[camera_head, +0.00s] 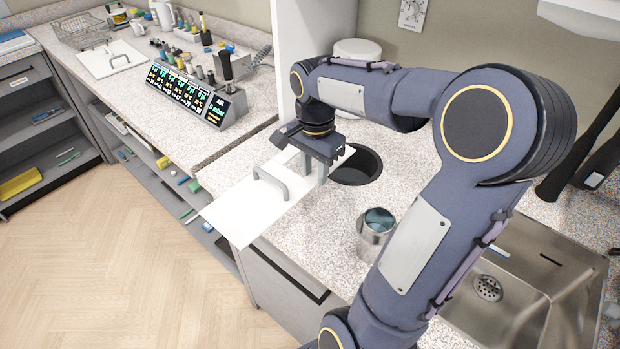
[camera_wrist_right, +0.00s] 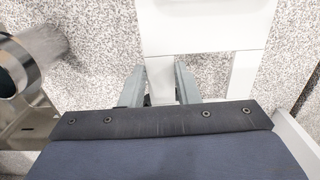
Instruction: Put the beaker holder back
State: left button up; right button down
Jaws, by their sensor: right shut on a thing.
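A flat white board with grey handles, which I take to be the beaker holder (camera_head: 239,213), is held by my right gripper (camera_head: 317,176). The gripper is shut on it at its right end. In the wrist view the white holder (camera_wrist_right: 205,38) runs between and beyond my right fingers (camera_wrist_right: 165,85). In the head view the holder lies roughly level, with its near left end past the counter's front edge. I cannot tell whether it touches the counter. My left gripper is not in view.
A dark round opening (camera_head: 358,166) is just right of the holder. A steel beaker (camera_head: 375,236) stands near it, left of the sink (camera_head: 510,295). A similar white board (camera_head: 100,62) lies on the left counter, beyond a display console (camera_head: 190,94). A white canister (camera_head: 358,49) stands behind.

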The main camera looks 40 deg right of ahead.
jog(key=w+f, duration=0.1)
jog(key=d+f, duration=0.1)
jog(key=w+f, duration=0.1)
jog(key=shift+w+d+f, duration=0.3)
jog(key=shift+f, duration=0.05)
jog(key=shift+w+f, duration=0.1)
jog(key=shift+f, duration=1.55)
jog(key=shift+f, duration=0.1)
jog(key=c, duration=1.1)
grip_release()
notch_tip(320, 180, up, 12)
jog(key=s+a+f+n+t+y, duration=0.2)
jog(key=s+a+n, duration=0.5)
jog(key=a, duration=0.3)
jog(key=s+a+f+n+t+y, duration=0.1)
jog(key=s+a+f+n+t, duration=0.2)
jog(key=s+a+n, duration=0.4)
jog(key=a+n, duration=0.1)
jog(key=a, duration=0.1)
jog(key=shift+a+t+y+p, duration=0.3)
jog(key=shift+a+y, duration=0.05)
jog(key=shift+y, duration=0.05)
jog(key=shift+s, duration=0.1)
